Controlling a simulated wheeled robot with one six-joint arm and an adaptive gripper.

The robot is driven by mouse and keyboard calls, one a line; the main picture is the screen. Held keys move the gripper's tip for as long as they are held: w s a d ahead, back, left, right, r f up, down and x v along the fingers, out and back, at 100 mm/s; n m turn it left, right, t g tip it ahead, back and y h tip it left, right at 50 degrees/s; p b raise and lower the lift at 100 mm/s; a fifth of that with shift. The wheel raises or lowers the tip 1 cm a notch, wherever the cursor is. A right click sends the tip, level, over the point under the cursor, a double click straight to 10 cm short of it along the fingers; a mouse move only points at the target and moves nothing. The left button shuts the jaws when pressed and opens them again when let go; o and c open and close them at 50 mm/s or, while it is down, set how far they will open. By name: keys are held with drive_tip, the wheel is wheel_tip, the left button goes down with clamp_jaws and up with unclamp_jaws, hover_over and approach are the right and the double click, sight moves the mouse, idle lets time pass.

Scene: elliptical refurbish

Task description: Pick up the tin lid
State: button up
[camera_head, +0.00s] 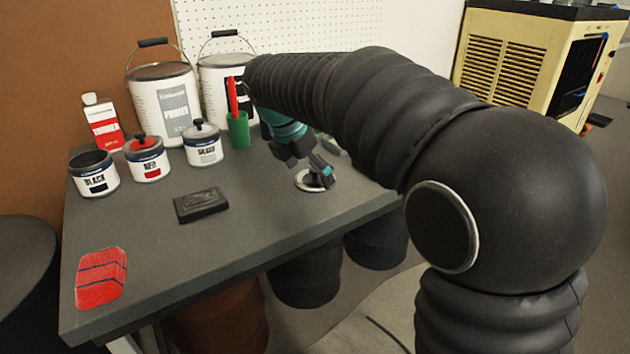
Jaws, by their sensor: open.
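The tin lid (303,180) appears to be the small pale round disc lying flat on the grey table (150,235), near its right front edge. My gripper (319,178) is open and points down at the disc. Its fingers cover part of the disc, and I cannot tell whether they touch it. The black paint tin (95,183) stands at the left with a dark, knobless top. The red tin (148,172) and the silver tin (203,157) have lids with black knobs.
Two large pails, one marked primer (165,107), stand at the back near a green cup (238,132) and a red-and-white bottle (102,122). A black block (201,205) lies mid-table, and a red pad (101,277) lies front left. The tabletop between them is clear.

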drive_tip(key=shift+f, duration=0.25)
